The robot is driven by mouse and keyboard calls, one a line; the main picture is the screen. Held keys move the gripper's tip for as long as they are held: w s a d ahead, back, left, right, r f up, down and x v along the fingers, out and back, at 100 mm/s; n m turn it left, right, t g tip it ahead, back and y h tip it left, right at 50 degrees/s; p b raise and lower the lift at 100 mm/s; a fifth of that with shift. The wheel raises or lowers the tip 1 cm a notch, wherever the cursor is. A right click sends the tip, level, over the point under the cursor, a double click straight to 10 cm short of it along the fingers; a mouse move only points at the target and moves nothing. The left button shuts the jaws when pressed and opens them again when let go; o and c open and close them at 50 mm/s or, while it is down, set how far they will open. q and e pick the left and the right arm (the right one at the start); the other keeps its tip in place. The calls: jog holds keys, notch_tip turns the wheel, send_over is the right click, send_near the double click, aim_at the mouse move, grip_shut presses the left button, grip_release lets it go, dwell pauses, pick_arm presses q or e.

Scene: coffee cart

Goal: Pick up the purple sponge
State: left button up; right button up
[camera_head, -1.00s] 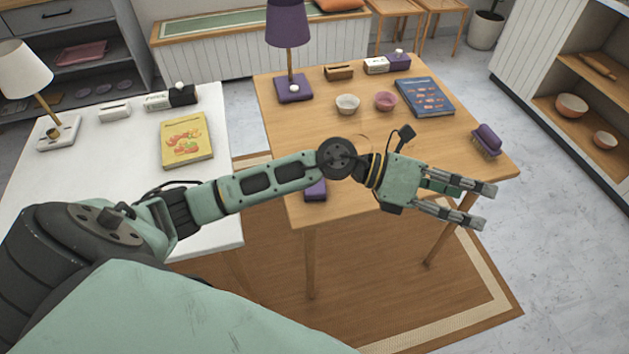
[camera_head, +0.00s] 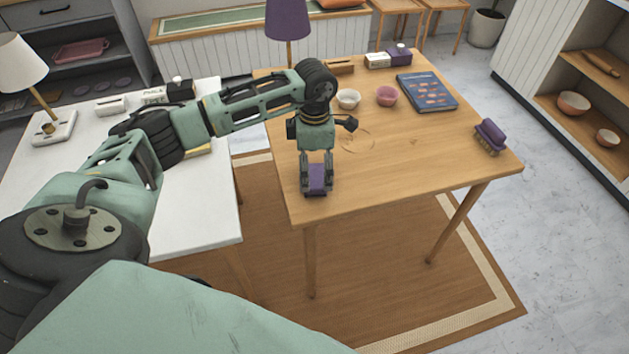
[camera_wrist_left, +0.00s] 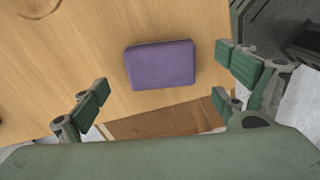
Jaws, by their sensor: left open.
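The purple sponge (camera_head: 317,178) lies near the front left edge of the wooden table (camera_head: 400,165). My left gripper (camera_head: 317,188) is over it in the head view, with one finger on each side of the sponge. In the left wrist view the sponge (camera_wrist_left: 160,65) is a flat rounded block lying on the wood, between the open fingers and a little beyond their tips. Nothing is held. I cannot tell the exact height of the fingers above the table. My right gripper is in neither view.
A purple brush (camera_head: 489,137) lies at the table's right edge. A white bowl (camera_head: 348,98), a pink bowl (camera_head: 387,95) and a blue book (camera_head: 427,92) stand farther back. A purple lamp (camera_head: 288,22) is at the back left. The table's front right is clear.

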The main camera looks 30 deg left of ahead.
aim_at(315, 175)
pick_arm(q)
notch_tip(315, 175, down, 4)
jog(key=shift+b, duration=1)
jog(key=shift+r, duration=0.1)
jog(key=shift+c, duration=0.4)
jog(key=c, duration=0.9)
